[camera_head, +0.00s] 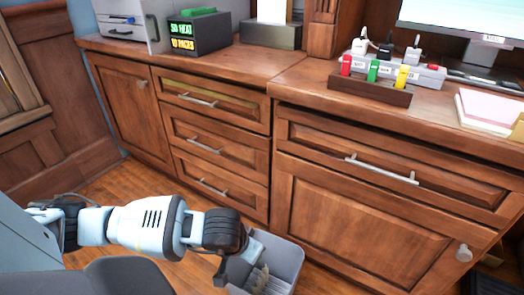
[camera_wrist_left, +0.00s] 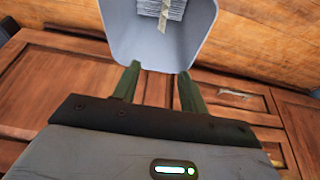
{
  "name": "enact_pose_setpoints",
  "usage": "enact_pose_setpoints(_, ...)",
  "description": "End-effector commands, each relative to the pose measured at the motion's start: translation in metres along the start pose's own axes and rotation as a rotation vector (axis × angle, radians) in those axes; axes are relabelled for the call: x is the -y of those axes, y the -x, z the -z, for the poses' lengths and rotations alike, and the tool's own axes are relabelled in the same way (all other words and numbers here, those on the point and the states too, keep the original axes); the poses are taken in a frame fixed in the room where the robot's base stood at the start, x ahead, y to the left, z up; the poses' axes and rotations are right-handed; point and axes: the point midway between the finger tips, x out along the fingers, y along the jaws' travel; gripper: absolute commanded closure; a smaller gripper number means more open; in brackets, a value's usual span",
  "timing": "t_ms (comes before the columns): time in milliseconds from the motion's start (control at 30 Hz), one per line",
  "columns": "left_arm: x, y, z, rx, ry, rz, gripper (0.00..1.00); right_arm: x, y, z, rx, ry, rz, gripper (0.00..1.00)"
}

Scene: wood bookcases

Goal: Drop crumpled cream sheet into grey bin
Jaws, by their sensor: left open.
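The grey bin (camera_head: 288,256) stands on the floor in front of the drawers at the bottom of the head view. It also shows at the top of the left wrist view (camera_wrist_left: 122,28). Inside lies a pale ribbed thing (camera_head: 259,279) with a cream strip on it, also seen in the left wrist view (camera_wrist_left: 150,8); I cannot tell whether this is the crumpled cream sheet. My left gripper (camera_wrist_left: 158,86) is open, with nothing between its fingers, at the bin's near rim. No other crumpled sheet shows. My right gripper is out of view.
Wooden cabinets (camera_head: 222,147) with drawers close off the space behind the bin. The counter holds a dark box with lit text (camera_head: 198,34), a rack with coloured tags (camera_head: 370,88), a monitor (camera_head: 465,22) and a pink pad (camera_head: 490,105). Wood floor (camera_head: 150,182) is clear at left.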

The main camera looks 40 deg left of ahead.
Motion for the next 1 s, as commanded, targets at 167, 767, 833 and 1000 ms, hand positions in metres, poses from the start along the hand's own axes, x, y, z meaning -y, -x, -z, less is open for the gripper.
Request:
enact_pose_setpoints(167,0.0,0.025,0.001,-0.001,-0.001,0.0,0.57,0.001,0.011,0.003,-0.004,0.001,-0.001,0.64)
enact_pose_setpoints(767,0.0,0.031,-0.001,0.001,0.0,0.0,0.57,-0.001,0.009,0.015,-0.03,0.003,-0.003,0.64)
enact_pose_setpoints(833,0.0,0.031,-0.001,0.001,0.0,0.0,0.57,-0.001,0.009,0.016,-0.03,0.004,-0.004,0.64)
enact_pose_setpoints(1000,0.0,0.031,-0.001,0.002,0.001,-0.001,0.57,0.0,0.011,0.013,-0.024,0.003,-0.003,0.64)
